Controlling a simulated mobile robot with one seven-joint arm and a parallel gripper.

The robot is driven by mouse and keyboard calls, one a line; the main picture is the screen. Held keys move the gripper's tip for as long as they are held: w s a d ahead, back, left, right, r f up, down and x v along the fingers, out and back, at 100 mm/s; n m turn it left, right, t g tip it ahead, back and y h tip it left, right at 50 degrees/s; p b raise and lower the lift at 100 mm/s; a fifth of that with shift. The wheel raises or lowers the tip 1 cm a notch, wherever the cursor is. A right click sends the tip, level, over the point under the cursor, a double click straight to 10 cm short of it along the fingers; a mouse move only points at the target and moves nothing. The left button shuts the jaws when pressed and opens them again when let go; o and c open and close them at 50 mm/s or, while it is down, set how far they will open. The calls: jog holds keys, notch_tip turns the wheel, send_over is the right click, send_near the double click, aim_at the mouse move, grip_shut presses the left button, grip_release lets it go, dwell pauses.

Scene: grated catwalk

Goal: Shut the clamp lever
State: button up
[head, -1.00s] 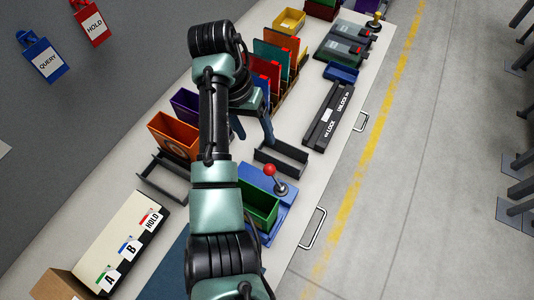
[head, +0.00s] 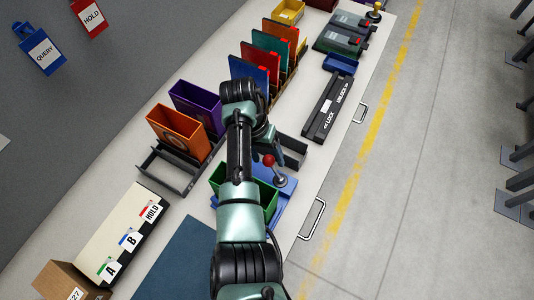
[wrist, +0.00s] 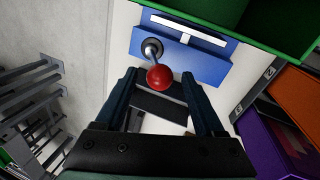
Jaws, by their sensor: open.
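The clamp lever has a red ball knob (head: 269,160) on a metal stem, set on a blue base (head: 288,203) beside a green bin (head: 264,192). In the wrist view the red knob (wrist: 159,77) appears between the tips of my gripper (wrist: 161,78), with its stem leaning up and left to a round pivot on the blue base (wrist: 205,62). My gripper is open and empty, its fingers on either side of the knob in that view. I cannot tell whether they touch it. My arm hides part of the green bin in the head view.
A dark tray (head: 291,150) lies just beyond the lever. Orange (head: 178,133) and purple (head: 197,104) bins stand to the left. A black lock slider (head: 328,107) is farther up the bench. A drawer handle (head: 312,218) juts from the bench's right edge.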

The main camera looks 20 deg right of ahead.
grip_shut()
dwell(0.3)
